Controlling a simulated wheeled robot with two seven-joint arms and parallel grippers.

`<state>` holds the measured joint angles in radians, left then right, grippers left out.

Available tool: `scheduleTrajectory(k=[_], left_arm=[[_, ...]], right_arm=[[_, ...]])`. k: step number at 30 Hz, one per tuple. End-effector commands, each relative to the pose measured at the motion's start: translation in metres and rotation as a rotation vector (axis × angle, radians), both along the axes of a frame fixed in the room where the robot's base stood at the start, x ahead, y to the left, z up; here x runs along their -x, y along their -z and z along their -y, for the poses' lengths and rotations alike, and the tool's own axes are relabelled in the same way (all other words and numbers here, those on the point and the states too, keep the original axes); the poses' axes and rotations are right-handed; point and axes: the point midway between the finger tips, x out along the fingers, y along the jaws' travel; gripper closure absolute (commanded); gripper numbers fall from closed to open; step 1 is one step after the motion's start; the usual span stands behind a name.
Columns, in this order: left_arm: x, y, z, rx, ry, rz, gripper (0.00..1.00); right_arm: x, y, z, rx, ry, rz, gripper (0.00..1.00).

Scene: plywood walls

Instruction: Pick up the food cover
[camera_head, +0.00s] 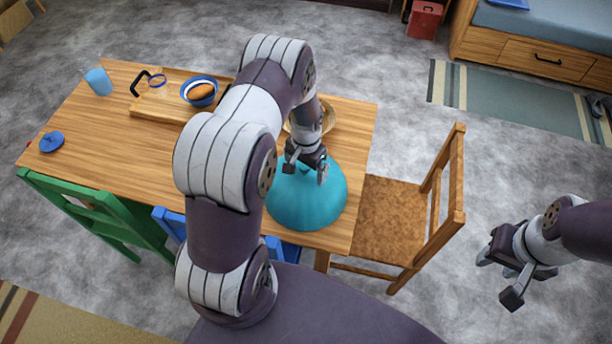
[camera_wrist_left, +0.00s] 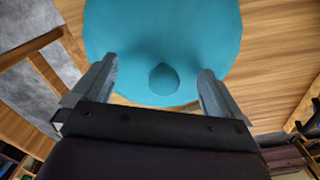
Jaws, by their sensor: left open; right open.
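The food cover (camera_head: 312,204) is a teal dome on the right end of the wooden table. In the left wrist view the food cover (camera_wrist_left: 165,35) fills the upper middle, with its small round knob (camera_wrist_left: 163,79) between the two fingers. My left gripper (camera_head: 305,172) is open and sits over the top of the cover, its fingers pointing down at the knob; I cannot tell the exact gap. The left wrist view shows the open left gripper (camera_wrist_left: 160,88) with nothing clamped. My right gripper (camera_head: 503,279) is open and empty, off to the right, away from the table.
The table (camera_head: 105,140) also bears a tray (camera_head: 152,110) with a blue bowl (camera_head: 199,91), a blue cup (camera_head: 98,81) and a blue lid-like disc (camera_head: 51,142). A basket (camera_head: 329,118) is partly hidden behind my left arm. A wooden chair (camera_head: 398,217) stands at the right end.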

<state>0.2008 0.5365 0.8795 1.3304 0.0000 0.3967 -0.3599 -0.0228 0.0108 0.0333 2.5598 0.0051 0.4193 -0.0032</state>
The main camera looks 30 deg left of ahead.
Motion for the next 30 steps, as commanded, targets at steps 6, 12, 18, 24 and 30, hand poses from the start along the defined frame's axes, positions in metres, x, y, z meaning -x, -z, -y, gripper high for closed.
scheduleTrajectory(k=[6, 12, 18, 24, 30], left_arm=[[0.0, 0.001, 0.0, 0.0, 0.0, 0.001, 0.03], [0.0, 0.002, 0.0, 0.0, 0.0, -0.001, 0.68], [0.001, 0.003, 0.0, 0.001, 0.0, -0.002, 1.0], [0.002, 0.003, 0.0, 0.0, 0.0, -0.004, 1.0], [0.0, -0.013, 0.0, 0.0, 0.0, 0.0, 1.0]], right_arm=[[0.0, 0.001, 0.0, 0.0, 0.0, 0.0, 0.57], [0.0, 0.001, 0.0, 0.0, 0.0, 0.0, 0.57], [0.0, 0.001, 0.0, 0.0, 0.0, 0.0, 0.57], [0.0, 0.001, 0.0, 0.0, 0.0, 0.0, 0.57], [0.0, 0.007, 0.0, 0.0, 0.0, 0.0, 0.57]])
